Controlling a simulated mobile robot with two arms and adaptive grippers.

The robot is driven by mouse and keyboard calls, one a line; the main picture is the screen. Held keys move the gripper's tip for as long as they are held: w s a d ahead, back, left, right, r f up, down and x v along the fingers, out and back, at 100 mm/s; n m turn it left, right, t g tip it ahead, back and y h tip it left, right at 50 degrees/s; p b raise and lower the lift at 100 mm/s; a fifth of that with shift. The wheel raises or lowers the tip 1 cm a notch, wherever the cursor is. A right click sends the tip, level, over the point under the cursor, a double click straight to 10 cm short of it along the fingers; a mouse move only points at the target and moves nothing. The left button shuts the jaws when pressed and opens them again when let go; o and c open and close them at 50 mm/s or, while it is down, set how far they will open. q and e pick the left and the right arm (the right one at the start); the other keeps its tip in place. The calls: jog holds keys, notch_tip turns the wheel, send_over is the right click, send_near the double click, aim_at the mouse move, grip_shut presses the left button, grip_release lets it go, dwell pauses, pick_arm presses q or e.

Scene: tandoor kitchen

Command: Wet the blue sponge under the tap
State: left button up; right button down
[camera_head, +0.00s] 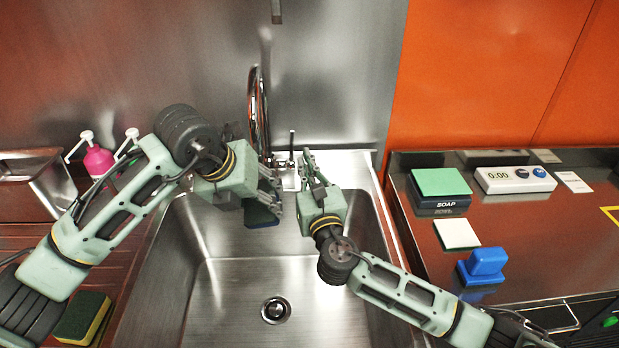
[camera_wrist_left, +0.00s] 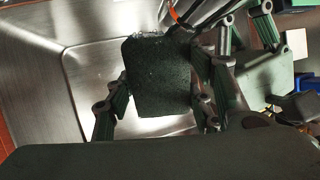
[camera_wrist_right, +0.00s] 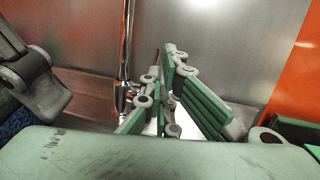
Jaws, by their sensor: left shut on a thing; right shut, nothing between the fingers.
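The blue sponge (camera_head: 262,217) is dark and partly hidden below my left gripper (camera_head: 266,196), which is shut on it over the back of the sink basin (camera_head: 230,285). In the left wrist view the sponge (camera_wrist_left: 160,85) hangs between the fingers, with whitish glints along its top edge; I cannot tell whether they are water. The tall curved tap (camera_head: 257,100) stands behind the basin, its spout partly hidden by the left arm. My right gripper (camera_head: 308,165) is shut and empty beside the tap's lever (camera_head: 291,143). The tap also shows in the right wrist view (camera_wrist_right: 126,45).
On the right counter are a green-topped soap block (camera_head: 440,183), a white pad (camera_head: 456,233), a blue block (camera_head: 486,263) and a timer (camera_head: 515,180). The front basin is clear.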

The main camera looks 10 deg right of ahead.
jog(key=shift+s+f, duration=0.1)
jog(key=shift+s, duration=1.95)
